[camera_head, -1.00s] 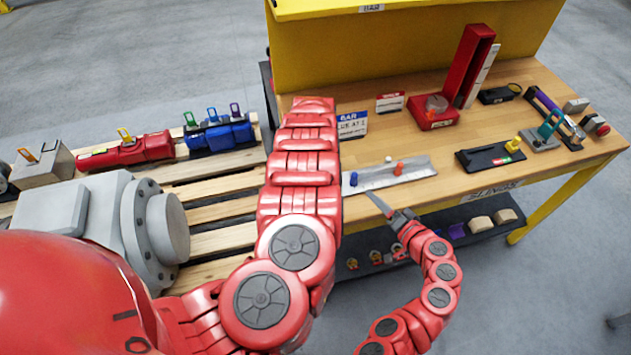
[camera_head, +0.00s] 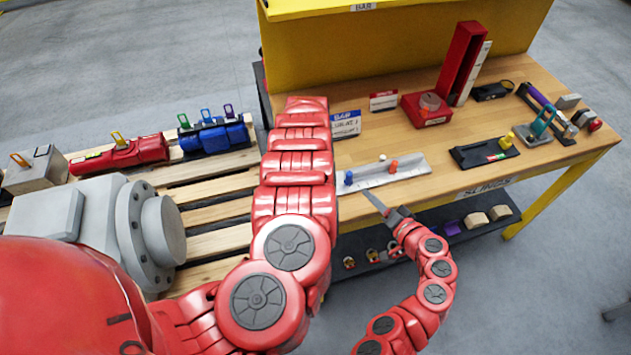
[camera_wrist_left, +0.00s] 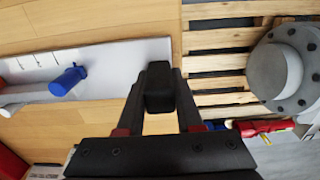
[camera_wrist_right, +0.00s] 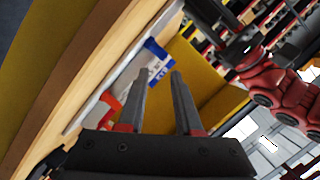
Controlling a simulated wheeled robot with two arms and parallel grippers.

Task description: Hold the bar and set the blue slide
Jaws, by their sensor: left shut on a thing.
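A pale grey bar (camera_head: 414,167) lies along the table's front edge with a blue slide (camera_head: 348,178) near its left end and an orange peg (camera_head: 393,166) further right. The left wrist view shows the blue slide (camera_wrist_left: 67,81) beside several tick marks. I cannot tell whether the block belongs to the bar. My right gripper (camera_head: 375,203) is open and empty in front of the bar; its fingers stand apart in the right wrist view (camera_wrist_right: 158,76).
A card (camera_head: 345,125) reading BAR, with smaller text seemingly about blue, stands behind the bar. A red stand (camera_head: 428,110), a black holder with a yellow knob (camera_head: 485,153) and a teal clamp (camera_head: 541,127) are further right. A shelf (camera_head: 440,236) is below.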

